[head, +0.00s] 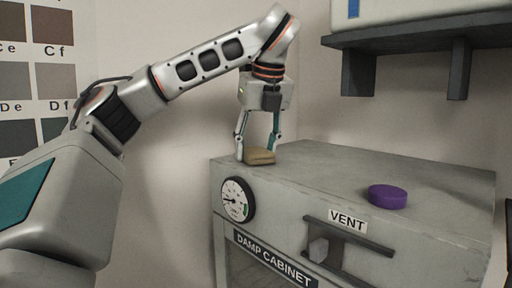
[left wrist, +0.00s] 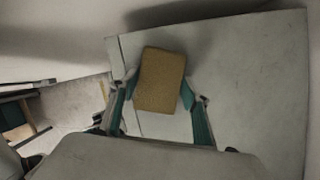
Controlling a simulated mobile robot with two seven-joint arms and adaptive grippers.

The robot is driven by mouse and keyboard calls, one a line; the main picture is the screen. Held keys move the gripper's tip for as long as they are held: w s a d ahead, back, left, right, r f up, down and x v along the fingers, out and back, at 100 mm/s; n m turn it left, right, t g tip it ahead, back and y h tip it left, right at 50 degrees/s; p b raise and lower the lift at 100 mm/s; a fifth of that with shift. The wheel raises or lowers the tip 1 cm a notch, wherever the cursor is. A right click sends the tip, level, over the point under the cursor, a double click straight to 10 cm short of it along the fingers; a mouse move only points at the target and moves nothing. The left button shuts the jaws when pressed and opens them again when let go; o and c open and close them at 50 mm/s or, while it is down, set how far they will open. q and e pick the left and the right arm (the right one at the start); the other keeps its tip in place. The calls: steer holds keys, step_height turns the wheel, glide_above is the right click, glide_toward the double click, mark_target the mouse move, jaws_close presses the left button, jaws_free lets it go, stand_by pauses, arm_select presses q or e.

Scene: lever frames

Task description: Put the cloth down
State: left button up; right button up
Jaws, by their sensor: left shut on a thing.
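The cloth (head: 260,157) is a small tan folded pad at the back left corner of the grey cabinet top (head: 330,172). My left gripper (head: 257,152) points straight down and is shut on the cloth, one finger on each side. In the left wrist view the cloth (left wrist: 160,80) lies between the two teal fingertips (left wrist: 160,88), with the pale cabinet top under it. The cloth is at or very near the surface; I cannot tell whether it touches. My right gripper does not show.
A purple disc (head: 387,196) sits on the right part of the cabinet top, with clear room between it and the cloth. The front carries a round gauge (head: 237,200), a VENT label (head: 347,220) and a slider (head: 318,250). A dark shelf (head: 420,38) hangs above right.

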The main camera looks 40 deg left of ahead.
arm_select(q)
steer(key=shift+f, duration=0.1)
steer(key=o, duration=1.1)
steer(key=v, duration=1.2)
